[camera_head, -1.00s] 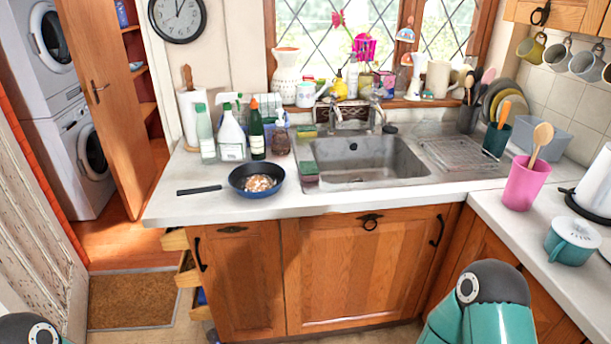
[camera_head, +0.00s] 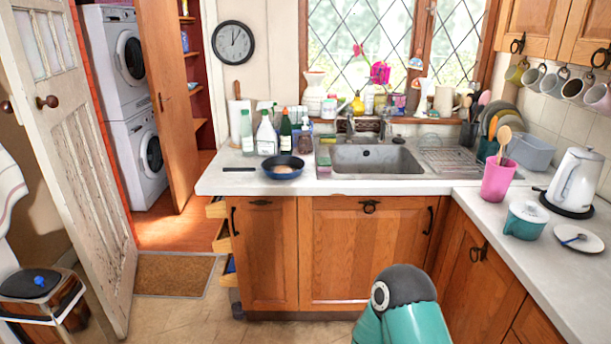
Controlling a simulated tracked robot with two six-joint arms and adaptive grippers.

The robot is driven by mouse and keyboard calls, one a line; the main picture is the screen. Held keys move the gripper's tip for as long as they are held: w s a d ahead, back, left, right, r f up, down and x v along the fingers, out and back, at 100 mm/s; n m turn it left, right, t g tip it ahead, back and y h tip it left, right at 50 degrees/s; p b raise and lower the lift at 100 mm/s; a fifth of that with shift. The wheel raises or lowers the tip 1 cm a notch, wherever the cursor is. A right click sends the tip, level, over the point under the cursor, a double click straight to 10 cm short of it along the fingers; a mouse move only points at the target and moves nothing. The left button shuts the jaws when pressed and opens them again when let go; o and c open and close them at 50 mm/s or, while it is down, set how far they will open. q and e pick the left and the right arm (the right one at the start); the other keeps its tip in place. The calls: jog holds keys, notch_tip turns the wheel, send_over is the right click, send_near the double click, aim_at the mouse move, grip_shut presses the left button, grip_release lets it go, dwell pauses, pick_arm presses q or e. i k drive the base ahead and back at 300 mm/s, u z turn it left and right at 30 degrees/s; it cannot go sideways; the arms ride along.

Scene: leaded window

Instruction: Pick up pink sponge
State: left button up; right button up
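A small sponge (camera_head: 324,160) with a green top and a darker, pinkish lower part sits at the left rim of the sink (camera_head: 372,158). It is small here, so its exact colour is hard to tell. A second green and yellow sponge (camera_head: 327,140) appears behind it at the back left of the sink. Neither gripper is in view. Only a teal and dark grey link of my arm shows at the bottom, right of centre, well short of the counter.
A frying pan (camera_head: 284,167) and several bottles stand left of the sink. A bin (camera_head: 38,293) stands lower left. Floor before the cabinets is clear.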

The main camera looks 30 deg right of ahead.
aim_at(323, 164)
jog(key=u, duration=0.2)
jog(key=i, duration=0.25)
jog(key=z, duration=1.05)
jog(key=i, duration=1.45)
jog(key=u, duration=0.4)
